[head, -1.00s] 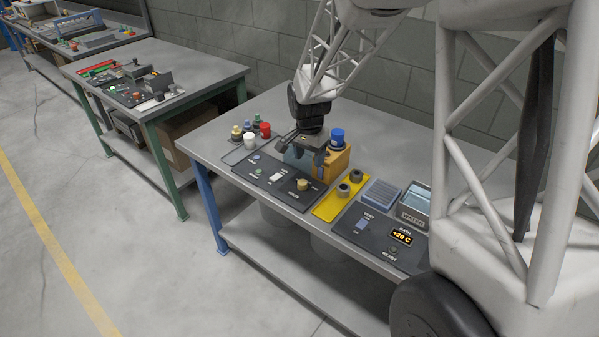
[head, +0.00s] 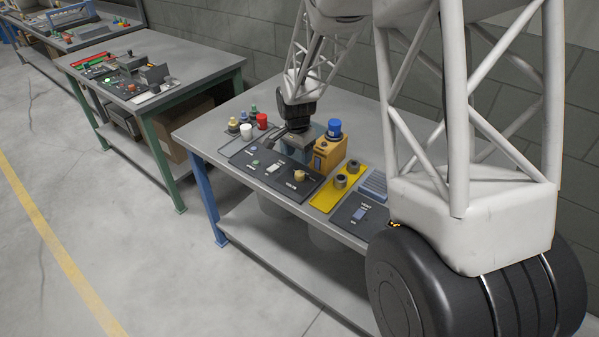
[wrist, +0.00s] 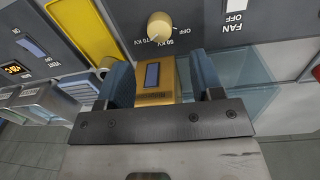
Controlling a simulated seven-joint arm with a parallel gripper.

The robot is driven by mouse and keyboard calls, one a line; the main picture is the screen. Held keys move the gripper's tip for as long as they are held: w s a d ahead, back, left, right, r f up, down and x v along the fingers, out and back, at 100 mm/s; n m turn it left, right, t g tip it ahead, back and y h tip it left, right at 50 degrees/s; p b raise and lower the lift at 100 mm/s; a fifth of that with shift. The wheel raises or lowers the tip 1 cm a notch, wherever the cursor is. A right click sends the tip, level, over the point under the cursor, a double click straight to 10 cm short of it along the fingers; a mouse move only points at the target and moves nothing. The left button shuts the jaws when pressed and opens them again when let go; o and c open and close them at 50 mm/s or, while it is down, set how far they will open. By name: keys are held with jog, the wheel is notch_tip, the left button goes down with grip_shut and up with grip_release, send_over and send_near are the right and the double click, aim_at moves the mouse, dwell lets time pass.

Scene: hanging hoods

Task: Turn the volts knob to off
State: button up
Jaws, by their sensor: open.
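The volts knob (head: 299,176) is a small cream knob on the dark control panel (head: 250,171) at the table's front edge. In the wrist view the knob (wrist: 159,25) is at the top, with 50 KV and 70 KV markings beside it; its exact setting is unclear. My gripper (head: 297,150) is behind the panel, left of a yellow box (head: 328,153) with a blue cap. In the wrist view my gripper (wrist: 160,75) is open, its blue-padded fingers apart and apart from the knob. The yellow box (wrist: 158,82) shows between the fingers in the picture; contact is unclear.
A fan switch (wrist: 230,43) is beside the knob. A yellow plate (head: 340,187) with two dark round parts lies right of the panel, then a second dark panel (head: 357,215). Several coloured bottles (head: 250,122) stand at the left. Clear panes show in the wrist view.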

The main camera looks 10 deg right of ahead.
aim_at(299, 173)
jog(key=shift+s+d+f, duration=0.1)
jog(key=shift+s+f, duration=0.05)
jog(key=shift+f, duration=3.65)
jog(key=c, duration=0.9)
